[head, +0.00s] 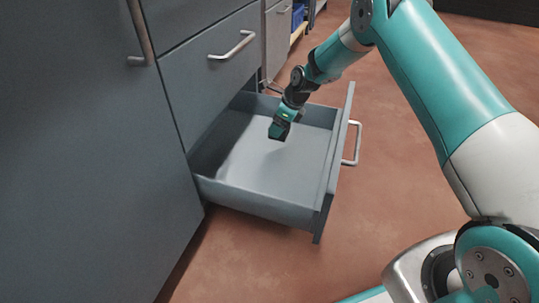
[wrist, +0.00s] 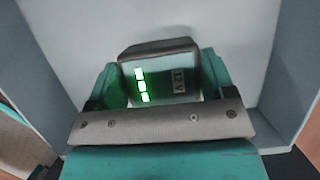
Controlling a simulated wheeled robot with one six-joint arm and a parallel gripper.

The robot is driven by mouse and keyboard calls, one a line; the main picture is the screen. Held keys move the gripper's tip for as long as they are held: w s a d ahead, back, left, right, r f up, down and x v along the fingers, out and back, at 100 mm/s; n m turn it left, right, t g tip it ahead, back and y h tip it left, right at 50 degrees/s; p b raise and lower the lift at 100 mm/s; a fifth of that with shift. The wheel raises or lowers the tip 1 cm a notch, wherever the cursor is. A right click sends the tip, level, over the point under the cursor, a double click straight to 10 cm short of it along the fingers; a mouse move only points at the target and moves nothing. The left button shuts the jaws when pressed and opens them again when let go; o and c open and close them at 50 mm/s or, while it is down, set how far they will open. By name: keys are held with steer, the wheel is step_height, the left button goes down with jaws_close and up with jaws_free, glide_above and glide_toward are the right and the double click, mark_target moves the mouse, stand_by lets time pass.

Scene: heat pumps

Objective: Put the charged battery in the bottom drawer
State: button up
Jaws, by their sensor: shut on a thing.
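The battery (wrist: 160,73) is a dark block with a 12 V label and a lit green bar indicator, seen in the wrist view. My gripper (wrist: 155,85) is shut on it, with teal fingers on both sides. In the head view my gripper (head: 281,128) is over the open bottom drawer (head: 255,203), and the battery is too small to make out clearly there. The drawer is grey, pulled far out and looks empty inside. I cannot tell whether the battery touches the drawer floor.
The drawer front with its handle (head: 352,143) stands to the right of my gripper. A closed drawer (head: 215,75) is above, and a tall grey cabinet door (head: 85,160) is at left. Brown floor (head: 390,190) is clear to the right. A blue bin (head: 298,15) is far back.

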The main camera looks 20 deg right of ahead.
step_height(320, 180, down, 8)
steer(key=b, duration=0.5)
steer(key=shift+f, duration=0.25)
steer(key=shift+r, duration=0.15)
steer(key=o, duration=1.1)
